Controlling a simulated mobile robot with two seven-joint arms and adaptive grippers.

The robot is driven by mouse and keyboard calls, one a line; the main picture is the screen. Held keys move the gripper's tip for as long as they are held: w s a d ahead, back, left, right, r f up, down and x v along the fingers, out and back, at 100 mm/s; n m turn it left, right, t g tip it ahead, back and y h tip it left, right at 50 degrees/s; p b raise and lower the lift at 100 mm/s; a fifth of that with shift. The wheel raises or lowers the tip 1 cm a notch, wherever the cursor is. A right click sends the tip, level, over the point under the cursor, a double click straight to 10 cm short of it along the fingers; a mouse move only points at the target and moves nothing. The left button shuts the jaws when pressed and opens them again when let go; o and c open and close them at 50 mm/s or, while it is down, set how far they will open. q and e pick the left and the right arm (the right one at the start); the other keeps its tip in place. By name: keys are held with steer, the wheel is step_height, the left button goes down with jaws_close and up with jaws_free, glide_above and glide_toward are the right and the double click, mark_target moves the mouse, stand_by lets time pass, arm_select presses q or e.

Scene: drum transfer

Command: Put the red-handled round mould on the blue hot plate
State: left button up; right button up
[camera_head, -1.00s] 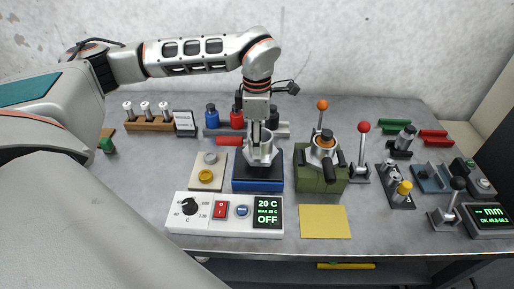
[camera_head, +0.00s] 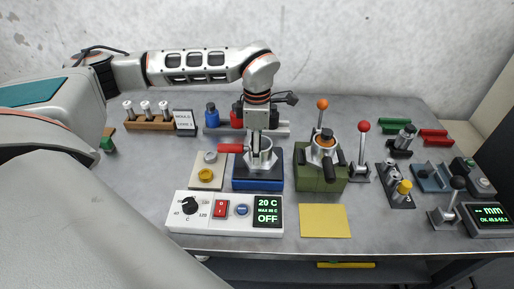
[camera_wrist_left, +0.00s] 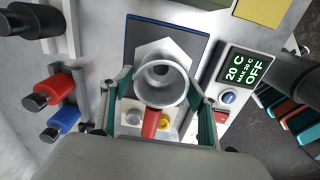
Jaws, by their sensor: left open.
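The round mould (camera_head: 262,160) is a silver cup with a red handle (camera_head: 232,148) pointing left. It is upright over the blue hot plate (camera_head: 258,185) and appears to stand on it. My left gripper (camera_head: 257,145) is directly above and around the mould. In the left wrist view the mould (camera_wrist_left: 161,86) lies between the spread fingers of my left gripper (camera_wrist_left: 161,100), with gaps at the sides. A pale angular surface shows under the cup, and the red handle (camera_wrist_left: 152,124) points down the picture. My right gripper is not seen.
The white control box (camera_head: 225,215) in front reads 20 C and OFF. A green press (camera_head: 320,168) with levers stands close on the right. Two round pieces lie on a beige pad (camera_head: 206,172) on the left. A yellow sheet (camera_head: 325,221) lies at the front.

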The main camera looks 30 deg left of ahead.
arm_select(q)
step_height(320, 180, up, 12)
steer(key=shift+r+b, duration=0.15)
steer(key=shift+b, duration=0.15)
steer(key=shift+s, duration=0.1)
stand_by(0.7)
